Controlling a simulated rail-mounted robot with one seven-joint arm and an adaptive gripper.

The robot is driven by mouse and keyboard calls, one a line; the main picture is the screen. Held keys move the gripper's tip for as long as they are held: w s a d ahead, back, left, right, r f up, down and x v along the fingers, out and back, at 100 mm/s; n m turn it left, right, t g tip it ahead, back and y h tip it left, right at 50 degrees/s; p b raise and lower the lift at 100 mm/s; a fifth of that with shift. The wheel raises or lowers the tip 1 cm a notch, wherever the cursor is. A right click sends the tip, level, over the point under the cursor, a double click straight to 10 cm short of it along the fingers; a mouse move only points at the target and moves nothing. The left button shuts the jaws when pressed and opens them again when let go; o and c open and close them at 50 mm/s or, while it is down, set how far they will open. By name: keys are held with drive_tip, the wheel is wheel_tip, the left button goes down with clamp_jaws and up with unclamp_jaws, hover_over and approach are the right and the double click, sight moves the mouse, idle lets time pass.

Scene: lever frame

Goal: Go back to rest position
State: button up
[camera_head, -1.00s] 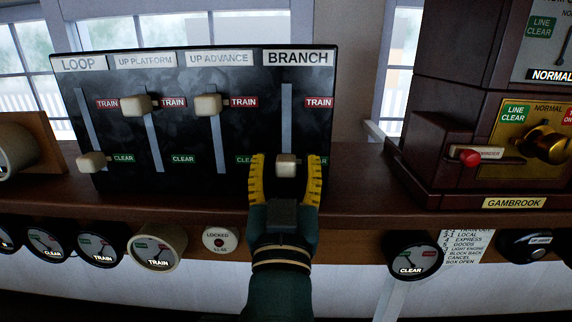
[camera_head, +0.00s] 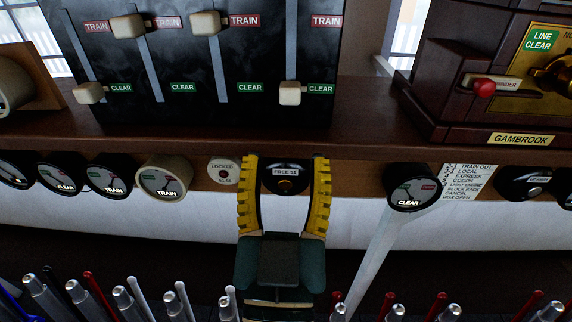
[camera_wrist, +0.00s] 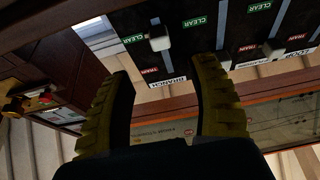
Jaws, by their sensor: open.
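My gripper (camera_head: 284,200) is open and empty, its two yellow fingers apart. In the head view it is below the shelf edge, in front of the round plate marked "FREE" (camera_head: 286,178). The black panel (camera_head: 190,60) above has several cream slider knobs. The branch knob (camera_head: 290,93) is at the low end of its slot, beside "CLEAR", and is clear of the fingers. The branch knob also shows in the wrist view (camera_wrist: 159,38), beyond the open fingers (camera_wrist: 163,100). Two middle knobs stand high by "TRAIN"; the leftmost knob (camera_head: 89,92) is low by "CLEAR".
Several round dials line the shelf front, one reading "CLEAR" (camera_head: 413,190). A wooden instrument labelled GAMBROOK (camera_head: 520,139) with a red knob (camera_head: 485,88) stands at right. Several lever tops (camera_head: 125,298) rise along the bottom, on both sides of my arm.

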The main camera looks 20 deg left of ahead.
idle(0.3)
drive_tip(key=s+d+r+m+h+p, duration=0.1)
drive_tip(key=d+r+m+h+p, duration=0.1)
drive_tip(key=d, duration=0.7)
drive_tip(key=s+d+r+m+t+h+p, duration=0.1)
drive_tip(key=s+d+r+m+h+p, duration=0.1)
drive_tip(key=d+r+h+p, duration=0.3)
drive_tip(key=d+r+h, duration=0.1)
drive_tip(key=d+h, duration=0.1)
drive_tip(key=d, duration=0.2)
drive_tip(key=shift+d+m, duration=0.4)
